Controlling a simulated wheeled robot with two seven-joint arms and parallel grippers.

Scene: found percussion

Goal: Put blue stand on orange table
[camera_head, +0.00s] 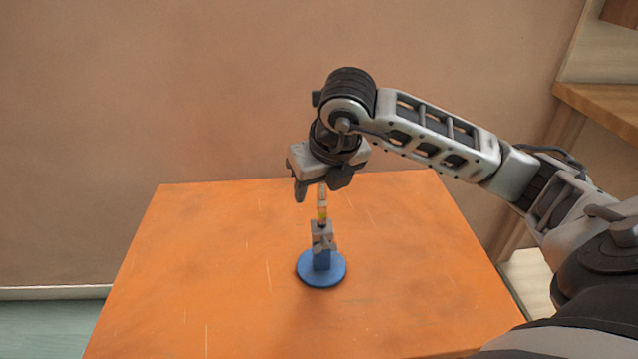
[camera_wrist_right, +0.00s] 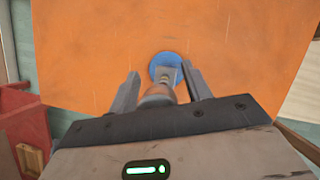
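The blue stand (camera_head: 321,270) is upright on the orange table (camera_head: 220,260), near its middle. It has a round blue base, a short blue block, a grey clamp and a thin, pale and yellow upright piece. My right gripper (camera_head: 320,190) points down directly above the base, at the top of the upright piece. In the right wrist view its fingers (camera_wrist_right: 160,75) are spread, with the upright piece between them and gaps on both sides. The blue base (camera_wrist_right: 160,60) shows beyond the fingertips there. My left gripper is not in view.
The orange table is otherwise bare around the stand. A plain brown wall rises behind it. A wooden shelf (camera_head: 605,108) stands at the right. A reddish box-like object (camera_wrist_right: 22,115) is at the left in the right wrist view, off the table.

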